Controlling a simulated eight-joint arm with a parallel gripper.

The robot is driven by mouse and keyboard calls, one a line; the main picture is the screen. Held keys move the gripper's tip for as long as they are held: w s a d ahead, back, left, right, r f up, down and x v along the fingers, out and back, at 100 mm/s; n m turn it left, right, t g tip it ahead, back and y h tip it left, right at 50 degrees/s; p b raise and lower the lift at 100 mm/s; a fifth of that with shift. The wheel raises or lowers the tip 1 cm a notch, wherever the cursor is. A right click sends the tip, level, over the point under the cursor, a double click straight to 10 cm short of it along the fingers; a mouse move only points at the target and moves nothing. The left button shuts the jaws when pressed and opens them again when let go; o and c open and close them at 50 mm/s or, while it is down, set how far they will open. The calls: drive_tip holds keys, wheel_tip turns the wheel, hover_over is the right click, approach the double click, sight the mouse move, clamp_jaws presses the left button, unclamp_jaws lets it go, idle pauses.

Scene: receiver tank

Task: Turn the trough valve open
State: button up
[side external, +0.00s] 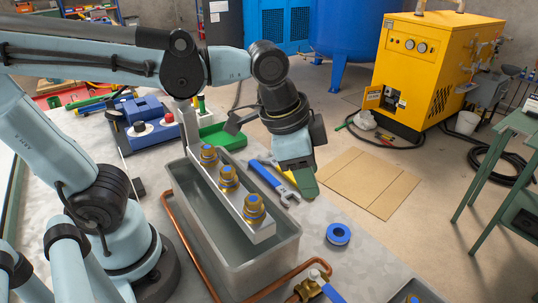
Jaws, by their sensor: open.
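A brass valve (306,289) with a blue lever (332,294) sits at the front edge of the picture, on a copper pipe (273,285); part of the lever is cut off by the frame. The pipe runs along the left and front of a grey trough (276,251). A pale bar with several brass, blue-topped fittings (229,179) spans the trough. My gripper (302,180) is open, above the bench beyond the trough's right side, well apart from the valve. Its green-tipped fingers point down, and the gap between them is hard to see from here.
A blue adjustable wrench (276,182) lies beside the trough under my gripper. A blue tape roll (338,234) lies to the right. A blue tool (148,122) and a green tray (222,136) stand behind. The bench near the tape roll is mostly clear.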

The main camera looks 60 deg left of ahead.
sight(342, 303)
drive_tip(key=s+d+r+m+g+y, duration=0.1)
drive_tip(key=s+d+m+g, duration=0.15)
drive_tip(key=d+m, duration=0.4)
drive_tip(key=s+d+r+m+g, duration=0.1)
drive_tip(key=s+d+m, duration=0.25)
drive_tip(key=d, duration=0.55)
drive_tip(key=f, duration=0.8)
drive_tip(key=w+f, duration=0.1)
drive_tip(key=f, duration=0.3)
drive_tip(key=shift+f, duration=0.15)
clamp_jaws()
